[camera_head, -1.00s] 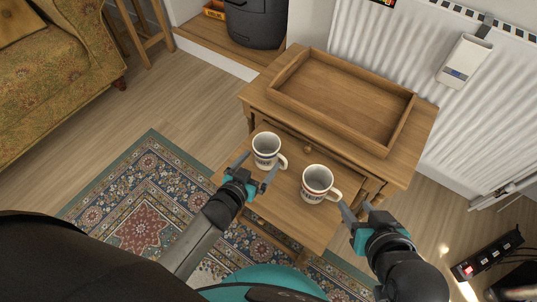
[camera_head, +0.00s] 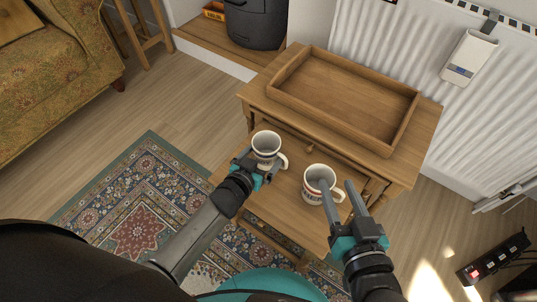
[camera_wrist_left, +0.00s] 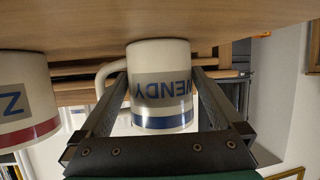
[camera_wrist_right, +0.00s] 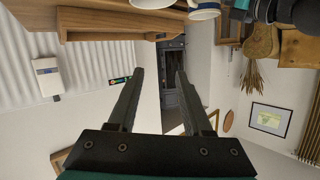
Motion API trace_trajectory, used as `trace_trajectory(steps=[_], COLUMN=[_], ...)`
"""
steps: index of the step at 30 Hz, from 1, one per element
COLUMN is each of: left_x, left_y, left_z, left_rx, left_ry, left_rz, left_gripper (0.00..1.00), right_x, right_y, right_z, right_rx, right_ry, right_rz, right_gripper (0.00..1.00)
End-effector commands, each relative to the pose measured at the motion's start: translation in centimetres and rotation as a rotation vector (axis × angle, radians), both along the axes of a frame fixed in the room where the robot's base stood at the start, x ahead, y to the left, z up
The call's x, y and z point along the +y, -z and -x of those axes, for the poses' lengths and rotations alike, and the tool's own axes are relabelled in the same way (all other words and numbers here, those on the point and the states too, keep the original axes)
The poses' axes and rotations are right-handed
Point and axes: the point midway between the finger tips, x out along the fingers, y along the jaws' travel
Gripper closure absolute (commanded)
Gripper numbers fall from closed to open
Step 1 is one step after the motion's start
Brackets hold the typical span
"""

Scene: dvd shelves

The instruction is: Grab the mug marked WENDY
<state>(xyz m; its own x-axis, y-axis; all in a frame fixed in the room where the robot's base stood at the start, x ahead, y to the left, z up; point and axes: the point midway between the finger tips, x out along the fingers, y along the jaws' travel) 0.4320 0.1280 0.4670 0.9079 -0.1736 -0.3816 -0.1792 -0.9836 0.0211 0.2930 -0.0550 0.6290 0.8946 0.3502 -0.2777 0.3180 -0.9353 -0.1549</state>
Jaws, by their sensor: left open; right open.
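The WENDY mug (camera_head: 266,144) is white and stands upright on the lower wooden table (camera_head: 285,205). In the left wrist view the mug (camera_wrist_left: 160,88) appears upside down, with blue WENDY lettering and a blue band. My left gripper (camera_head: 258,168) is open with its fingers on either side of this mug; contact cannot be told. The mug's handle shows beside one finger. A second white mug (camera_head: 312,188), with a red band and a letter Z visible (camera_wrist_left: 22,100), stands to its right. My right gripper (camera_head: 337,186) is open and empty, overlapping that second mug in the head view.
A wooden tray (camera_head: 350,92) lies on the taller table (camera_head: 405,170) behind the mugs. A radiator (camera_head: 400,55) is on the wall beyond. A patterned rug (camera_head: 130,200) and a sofa (camera_head: 50,75) are at left. A power strip (camera_head: 495,255) lies at lower right.

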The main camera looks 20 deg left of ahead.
Motion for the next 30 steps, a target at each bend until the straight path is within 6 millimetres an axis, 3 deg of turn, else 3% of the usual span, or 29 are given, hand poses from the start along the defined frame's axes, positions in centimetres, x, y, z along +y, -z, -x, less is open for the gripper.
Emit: trace_trajectory(steps=[17, 30], left_x=[-0.19, -0.19], left_y=[0.44, 0.45], left_z=[-1.01, -1.00], left_rx=[0.000, 0.000], left_ry=[0.000, 0.000], left_rz=[0.000, 0.000], left_gripper=[0.00, 0.49], right_x=[0.72, 0.70], right_y=[-0.82, -0.78], right_z=[0.41, 0.40], right_rx=[-0.101, -0.099], right_ry=[0.003, 0.004], right_rz=[-0.066, -0.066], right_gripper=[0.50, 0.50])
